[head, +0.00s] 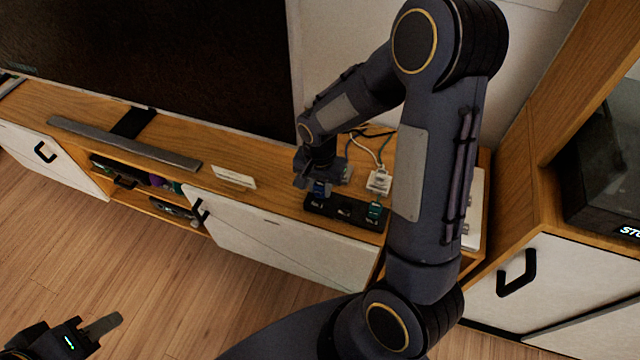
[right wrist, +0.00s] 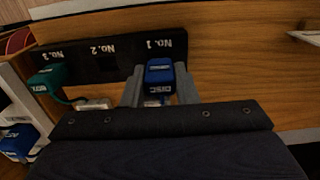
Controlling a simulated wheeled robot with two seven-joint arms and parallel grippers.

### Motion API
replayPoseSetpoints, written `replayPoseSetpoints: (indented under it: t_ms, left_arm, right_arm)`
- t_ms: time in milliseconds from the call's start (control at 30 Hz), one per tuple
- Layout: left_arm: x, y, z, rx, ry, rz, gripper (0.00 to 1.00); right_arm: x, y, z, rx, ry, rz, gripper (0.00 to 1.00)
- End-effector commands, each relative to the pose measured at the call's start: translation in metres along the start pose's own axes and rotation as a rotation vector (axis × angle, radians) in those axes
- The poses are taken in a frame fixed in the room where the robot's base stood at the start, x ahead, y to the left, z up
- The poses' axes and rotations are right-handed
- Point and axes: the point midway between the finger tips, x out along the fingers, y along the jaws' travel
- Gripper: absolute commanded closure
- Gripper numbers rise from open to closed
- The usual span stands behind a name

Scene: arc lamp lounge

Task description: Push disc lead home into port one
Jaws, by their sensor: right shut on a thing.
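The disc lead's blue plug (right wrist: 158,74), marked DISC, is held between the two fingers of my right gripper (right wrist: 160,88). It lines up with the No. 1 label on the black port strip (right wrist: 110,55) and covers that port; I cannot tell how deep it sits. In the head view my right gripper (head: 318,186) is at the left end of the strip (head: 345,214), with a bit of the blue plug (head: 319,188) showing. My left gripper (head: 100,328) is low at the left, far from the strip; its finger opening is unclear.
A green plug (right wrist: 48,78) sits at No. 3; No. 2 looks empty. A white connector (head: 379,183) and cables lie behind the strip. A small white sign (head: 234,178) and a grey soundbar (head: 125,143) are on the wooden cabinet, below the television (head: 150,60).

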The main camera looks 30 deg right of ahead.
Motion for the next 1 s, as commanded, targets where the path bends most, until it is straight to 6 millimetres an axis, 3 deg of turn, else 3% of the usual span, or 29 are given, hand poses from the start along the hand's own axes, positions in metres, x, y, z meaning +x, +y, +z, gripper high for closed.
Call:
replayPoseSetpoints:
  t_ms: [700, 733, 900, 1000]
  left_arm:
    - [0.014, -0.006, 0.007, 0.000, 0.000, 0.000, 0.64]
    - [0.013, -0.006, 0.006, 0.000, 0.000, 0.000, 0.64]
    - [0.012, -0.006, 0.006, 0.000, 0.000, 0.000, 0.64]
    - [0.012, -0.006, 0.006, 0.000, 0.000, 0.000, 0.64]
  right_arm:
    - [0.019, 0.000, 0.000, 0.000, 0.000, 0.000, 0.99]
    - [0.018, 0.000, 0.000, 0.001, 0.000, 0.000, 0.70]
    - [0.017, 0.000, 0.000, 0.000, 0.000, 0.000, 0.48]
    - [0.017, 0.000, 0.000, 0.000, 0.000, 0.000, 0.48]
